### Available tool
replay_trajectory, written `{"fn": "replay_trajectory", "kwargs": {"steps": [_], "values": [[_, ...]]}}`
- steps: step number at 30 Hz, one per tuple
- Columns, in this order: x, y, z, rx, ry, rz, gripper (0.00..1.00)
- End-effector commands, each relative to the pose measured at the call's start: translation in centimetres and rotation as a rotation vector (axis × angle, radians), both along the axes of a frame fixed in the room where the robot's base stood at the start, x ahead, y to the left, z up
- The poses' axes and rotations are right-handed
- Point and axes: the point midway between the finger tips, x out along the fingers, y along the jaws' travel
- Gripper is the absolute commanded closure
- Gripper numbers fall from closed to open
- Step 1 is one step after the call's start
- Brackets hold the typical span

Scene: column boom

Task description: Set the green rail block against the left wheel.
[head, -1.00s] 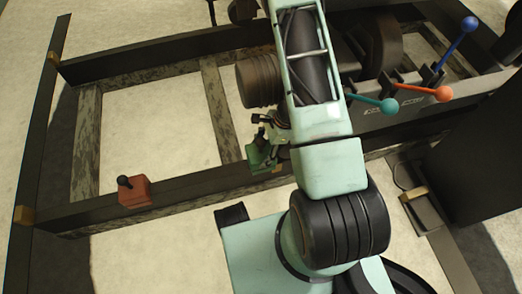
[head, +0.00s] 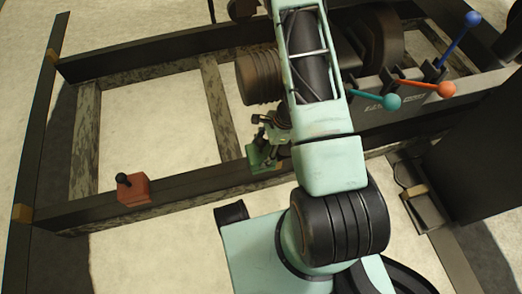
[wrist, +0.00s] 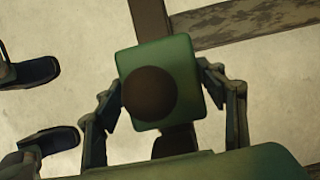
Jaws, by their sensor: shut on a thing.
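The green rail block (wrist: 180,62) is held between the fingers of my gripper (wrist: 165,92) in the wrist view, with its round dark knob facing the camera. In the head view the green block (head: 258,157) shows small at my gripper (head: 265,142), beside the near dark rail (head: 200,183). My arm hides part of this area. I cannot tell whether the block touches the rail. A dark round wheel-like shape (head: 384,38) stands behind my arm at upper right; I cannot tell whether it is the left wheel.
A red block (head: 133,189) with a black knob sits on the near rail to the left. Levers with teal (head: 392,101), orange (head: 447,90) and blue (head: 472,19) knobs stand at the right. The pale floor inside the frame is clear.

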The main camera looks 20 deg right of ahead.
Motion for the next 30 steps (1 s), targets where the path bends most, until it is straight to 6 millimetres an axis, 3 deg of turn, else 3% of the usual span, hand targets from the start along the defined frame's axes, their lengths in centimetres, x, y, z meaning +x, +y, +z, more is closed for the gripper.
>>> {"fn": "replay_trajectory", "kwargs": {"steps": [1,2,7,20,30], "values": [[0.1,0.1,0.1,0.002,-0.001,0.001,0.93],[0.1,0.1,0.1,0.002,-0.002,0.000,0.33],[0.1,0.0,0.1,0.001,-0.001,0.001,0.15],[0.1,0.0,0.8,-0.001,-0.001,0.001,0.15],[0.1,0.0,6.0,0.000,-0.004,0.002,0.15]]}}
